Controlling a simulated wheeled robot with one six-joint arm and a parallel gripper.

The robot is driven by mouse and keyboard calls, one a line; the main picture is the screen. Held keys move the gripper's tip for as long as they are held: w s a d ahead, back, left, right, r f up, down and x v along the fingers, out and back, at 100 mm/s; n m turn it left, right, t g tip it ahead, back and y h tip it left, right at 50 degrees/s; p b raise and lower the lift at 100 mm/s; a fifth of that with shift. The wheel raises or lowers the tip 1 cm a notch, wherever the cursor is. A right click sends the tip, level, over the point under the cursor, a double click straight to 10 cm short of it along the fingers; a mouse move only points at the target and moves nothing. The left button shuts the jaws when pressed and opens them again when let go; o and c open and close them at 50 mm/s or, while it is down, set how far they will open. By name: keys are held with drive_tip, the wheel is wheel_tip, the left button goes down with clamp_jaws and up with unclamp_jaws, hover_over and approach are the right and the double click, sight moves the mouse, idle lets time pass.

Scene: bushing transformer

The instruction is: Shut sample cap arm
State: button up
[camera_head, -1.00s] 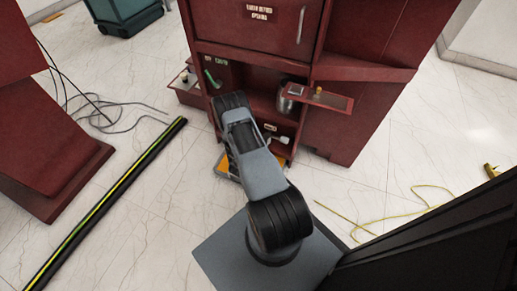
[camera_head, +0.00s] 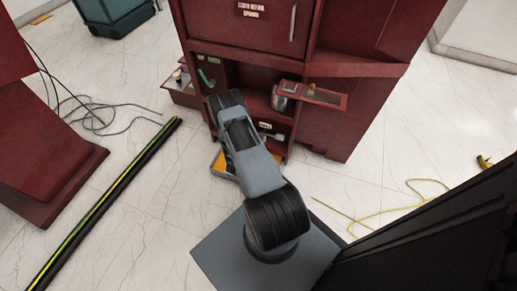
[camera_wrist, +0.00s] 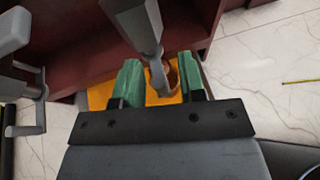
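My gripper (camera_wrist: 158,85) shows in the wrist view with its two green fingers apart. A grey arm-like part (camera_wrist: 140,25), which may be the sample cap arm, comes down from the top, and its lower end lies between the fingers in the picture. A brownish round opening (camera_wrist: 172,75) shows beside that end. I cannot tell whether either finger touches the part. In the head view my own arm hides the gripper, and a small pale handle (camera_head: 272,137) shows in the cabinet's lower opening.
The red cabinet (camera_head: 335,115) has a shelf (camera_head: 325,97) jutting out at right. A grey handled fitting (camera_wrist: 28,85) stands left of the fingers. An orange surface (camera_wrist: 103,95) lies below. A yellow cord (camera_head: 385,215) and a black striped bar (camera_head: 95,210) lie on the floor.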

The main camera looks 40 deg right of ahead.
drive_tip(key=shift+a, duration=0.1)
drive_tip(key=p+v, duration=0.4)
drive_tip(key=v, duration=0.9)
drive_tip(key=shift+a+r, duration=0.2)
drive_tip(key=shift+a, duration=0.05)
drive_tip(key=shift+s, duration=0.1)
wheel_tip(320, 180, up, 33)
drive_tip(key=w+a+m+g+y+p, duration=0.15)
drive_tip(key=m+g+p, duration=0.45)
drive_tip(key=m+p, duration=0.6)
drive_tip(key=s+a+r+m+t+y+p, duration=0.2)
drive_tip(key=a+r+m+y+p, duration=0.1)
drive_tip(key=r, duration=0.9)
drive_tip(key=s+a+r+m+t+y+p, duration=0.2)
drive_tip(key=a+r+y+p, duration=0.2)
drive_tip(key=r, duration=0.8)
drive_tip(key=s+a+r+m+t+y+p, duration=0.2)
drive_tip(key=a+r+p, duration=0.4)
drive_tip(key=r+p, duration=0.4)
drive_tip(key=s+r+m+y, duration=0.1)
drive_tip(key=y, duration=0.1)
drive_tip(key=shift+a+r+m+y, duration=0.3)
drive_tip(key=shift+r+y, duration=0.05)
drive_tip(key=shift+r, duration=0.05)
drive_tip(key=shift+s, duration=0.15)
